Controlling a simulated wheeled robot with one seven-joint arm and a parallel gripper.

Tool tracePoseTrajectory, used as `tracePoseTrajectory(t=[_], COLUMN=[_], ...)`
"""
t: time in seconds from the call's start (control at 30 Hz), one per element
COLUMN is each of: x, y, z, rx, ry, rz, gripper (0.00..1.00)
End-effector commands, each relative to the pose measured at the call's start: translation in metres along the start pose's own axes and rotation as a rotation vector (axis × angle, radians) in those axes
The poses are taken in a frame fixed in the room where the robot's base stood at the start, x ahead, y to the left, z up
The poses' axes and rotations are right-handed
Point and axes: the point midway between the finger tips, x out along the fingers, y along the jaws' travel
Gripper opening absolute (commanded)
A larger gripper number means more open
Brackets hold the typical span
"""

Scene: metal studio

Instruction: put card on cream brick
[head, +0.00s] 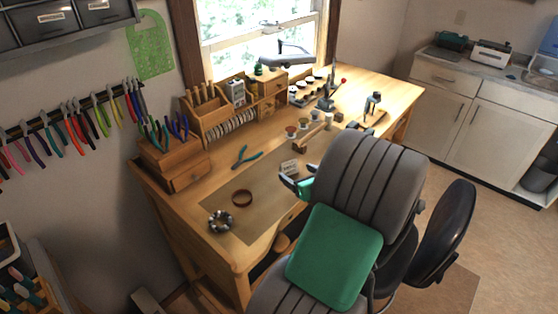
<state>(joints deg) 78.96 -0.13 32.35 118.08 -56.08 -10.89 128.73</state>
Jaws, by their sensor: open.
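A small pale piece with dark marks (289,168) is on the workbench, near the right edge of the darker mat; it looks like the card, but it is too small to be sure. My gripper (297,186) is just in front of it in the picture, its jaws open. I see nothing held in it. Whether it touches the pale piece I cannot tell. I cannot pick out the cream brick with certainty; it may be hidden behind my gripper or the grey and green form in front.
The wooden bench (320,100) carries a bracelet-like metal ring (220,221), a brown ring (242,198), teal pliers (246,156), a mallet-like wooden tool (311,135) and several small pots. The mat (262,222) is mostly clear. A dark chair (445,232) stands at right.

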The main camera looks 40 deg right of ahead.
Motion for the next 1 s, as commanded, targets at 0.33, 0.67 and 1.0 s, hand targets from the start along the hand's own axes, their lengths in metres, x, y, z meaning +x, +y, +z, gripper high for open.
tracePoseTrajectory(t=[0.33, 0.67, 1.0], x=[0.042, 0.075, 0.075], y=[-0.008, -0.01, -0.009], z=[0.003, 0.002, 0.002], rx=[0.005, 0.005, 0.004], ry=[0.001, 0.001, 0.0], rz=[-0.009, -0.012, -0.01], gripper=[0.78, 0.78, 0.58])
